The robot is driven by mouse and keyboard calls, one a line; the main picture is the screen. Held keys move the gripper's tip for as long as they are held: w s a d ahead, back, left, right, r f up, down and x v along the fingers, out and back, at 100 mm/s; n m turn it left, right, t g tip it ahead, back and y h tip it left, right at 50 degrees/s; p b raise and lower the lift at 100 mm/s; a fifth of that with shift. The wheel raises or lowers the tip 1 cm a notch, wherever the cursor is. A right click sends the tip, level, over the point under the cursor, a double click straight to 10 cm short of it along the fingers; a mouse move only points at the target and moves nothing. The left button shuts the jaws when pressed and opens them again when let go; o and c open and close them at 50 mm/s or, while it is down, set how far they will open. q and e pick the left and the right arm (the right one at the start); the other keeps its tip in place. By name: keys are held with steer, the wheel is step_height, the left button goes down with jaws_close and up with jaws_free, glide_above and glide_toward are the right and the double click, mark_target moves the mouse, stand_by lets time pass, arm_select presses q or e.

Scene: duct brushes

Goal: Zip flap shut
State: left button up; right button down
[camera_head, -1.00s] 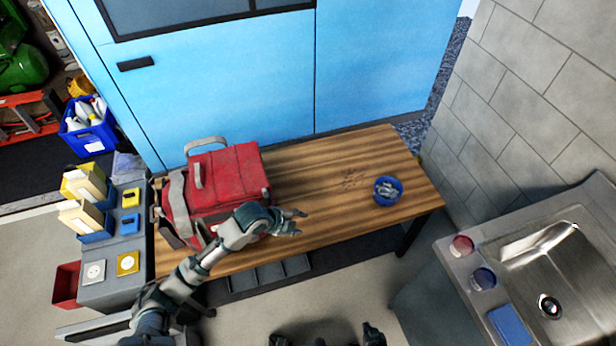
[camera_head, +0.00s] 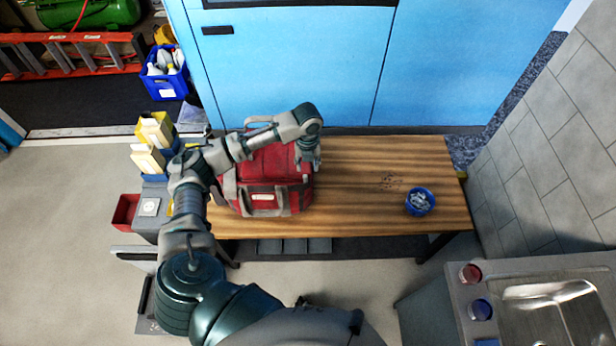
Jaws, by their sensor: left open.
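A red bag (camera_head: 262,180) with grey straps and handles sits on the left part of the wooden bench (camera_head: 350,200). A pale label shows on its front side. My left arm reaches over the bag from the left and hides much of its top. My left gripper (camera_head: 308,162) points down at the bag's right edge, open; whether it touches the bag I cannot tell. The flap and its zip cannot be made out behind the arm. My right gripper is not in view.
A blue bowl (camera_head: 420,201) of small grey pieces stands on the bench's right. Yellow boxes (camera_head: 150,145) stand left of the bag. Blue cabinet doors (camera_head: 300,60) rise behind the bench. A sink (camera_head: 550,310) is at lower right. The bench's middle is mostly clear.

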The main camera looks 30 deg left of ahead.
mark_target(306, 177)
arm_select(q)
steer(key=f, duration=0.2)
steer(key=a+f, duration=0.1)
steer(key=f, duration=0.5)
steer(key=shift+a+f, duration=0.25)
steer(key=shift+a, duration=0.1)
steer(key=shift+d, duration=0.4)
steer(key=shift+d+r, duration=0.1)
steer(key=shift+d, duration=0.05)
steer(key=shift+c, duration=0.9)
steer(key=shift+d, duration=0.1)
jaws_close()
